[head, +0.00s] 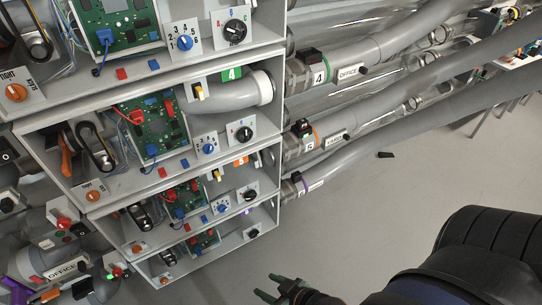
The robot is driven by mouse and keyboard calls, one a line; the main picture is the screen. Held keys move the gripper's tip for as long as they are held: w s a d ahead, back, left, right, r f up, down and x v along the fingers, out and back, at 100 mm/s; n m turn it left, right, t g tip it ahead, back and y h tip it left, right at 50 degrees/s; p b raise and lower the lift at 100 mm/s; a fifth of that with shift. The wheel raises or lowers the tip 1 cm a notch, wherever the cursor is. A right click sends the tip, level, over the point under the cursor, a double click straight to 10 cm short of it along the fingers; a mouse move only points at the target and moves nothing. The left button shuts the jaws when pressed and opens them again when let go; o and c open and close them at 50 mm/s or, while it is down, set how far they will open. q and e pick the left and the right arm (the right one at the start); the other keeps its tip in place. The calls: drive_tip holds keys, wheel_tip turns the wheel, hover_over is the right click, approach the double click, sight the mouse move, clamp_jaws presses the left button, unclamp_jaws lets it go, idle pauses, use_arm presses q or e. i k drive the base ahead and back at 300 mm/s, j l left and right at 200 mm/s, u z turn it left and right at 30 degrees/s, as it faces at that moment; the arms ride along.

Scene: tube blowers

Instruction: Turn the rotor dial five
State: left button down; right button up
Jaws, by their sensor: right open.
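The blower boxes are stacked on the left, each with a control panel. The box with the orange tag (240,160) is third from the top. It has a blue dial (222,208), a black dial (250,195) and an orange knob (138,247). Its dial settings are too small to read. The tag's digit is not clear. The box above it, with the green 4 tag (231,73), has a blue dial (208,148) and a black dial (243,133). My right gripper (270,287) is open and empty at the bottom, below the boxes and apart from them. My left gripper is not in view.
Grey tubes (410,42) run from the boxes to the upper right. The lowest box (250,247) has a purple tag. The floor (370,210) right of the boxes is otherwise open. Red and green controls crowd the lower left.

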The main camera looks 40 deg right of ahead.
sight(249, 195)
drive_tip(key=z, duration=0.9)
